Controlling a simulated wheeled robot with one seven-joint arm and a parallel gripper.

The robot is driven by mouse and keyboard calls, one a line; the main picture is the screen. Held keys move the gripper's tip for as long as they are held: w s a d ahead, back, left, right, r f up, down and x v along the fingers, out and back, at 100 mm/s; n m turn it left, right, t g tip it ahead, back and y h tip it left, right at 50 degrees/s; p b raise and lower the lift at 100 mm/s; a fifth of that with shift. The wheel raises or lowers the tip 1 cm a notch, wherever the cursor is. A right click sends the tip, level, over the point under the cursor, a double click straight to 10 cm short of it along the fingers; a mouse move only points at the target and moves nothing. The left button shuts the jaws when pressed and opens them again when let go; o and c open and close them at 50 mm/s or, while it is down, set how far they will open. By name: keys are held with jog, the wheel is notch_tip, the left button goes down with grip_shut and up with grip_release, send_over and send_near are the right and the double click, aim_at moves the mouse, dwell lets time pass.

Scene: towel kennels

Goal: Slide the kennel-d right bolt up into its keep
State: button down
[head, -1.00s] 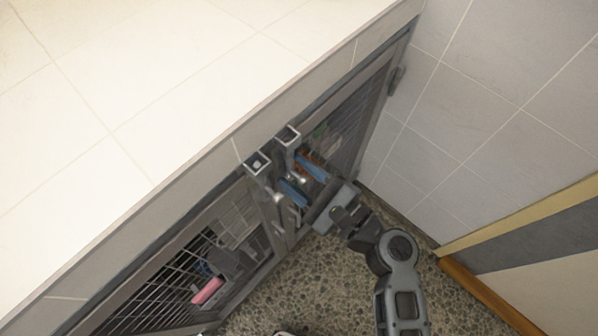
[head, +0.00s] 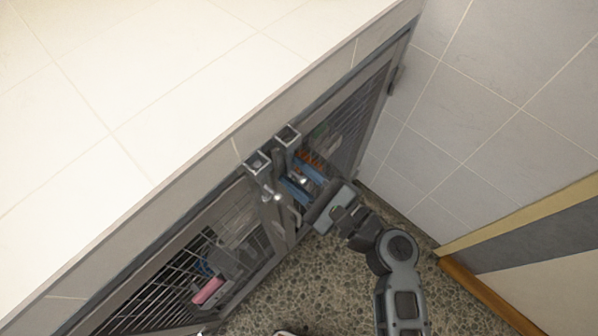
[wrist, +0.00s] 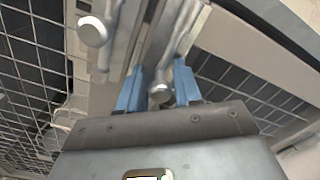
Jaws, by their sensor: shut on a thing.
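Two upright metal bolts stand side by side where the two mesh doors meet. My gripper (head: 302,181) has blue fingers, shut on the round knob of the right bolt (wrist: 160,93), which shows between the fingertips in the wrist view. The left bolt's knob (wrist: 92,31) is free, up and left of my fingers; it also shows in the head view (head: 277,198). Above the bolts are two square metal keeps, the right one (head: 288,134) and the left one (head: 257,161). I cannot tell whether the right bolt's tip is inside its keep.
A pale tiled top (head: 150,110) overhangs the doors. A tiled wall (head: 490,110) closes the right side. Behind the left mesh door (head: 150,290) lies a pink roll (head: 208,291). The pebbled floor (head: 330,280) is clear around my arm.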

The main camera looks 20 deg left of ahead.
aim_at(291, 162)
notch_tip(291, 162, up, 4)
jog(key=p, duration=0.2)
jog(key=shift+f+p, duration=0.1)
jog(key=shift+p, duration=0.2)
jog(key=c, duration=1)
grip_release()
jog(key=shift+f, duration=0.1)
jog(key=shift+s+d, duration=0.1)
jog(key=shift+d, duration=0.25)
jog(key=b+v, duration=0.1)
jog(key=v, duration=0.6)
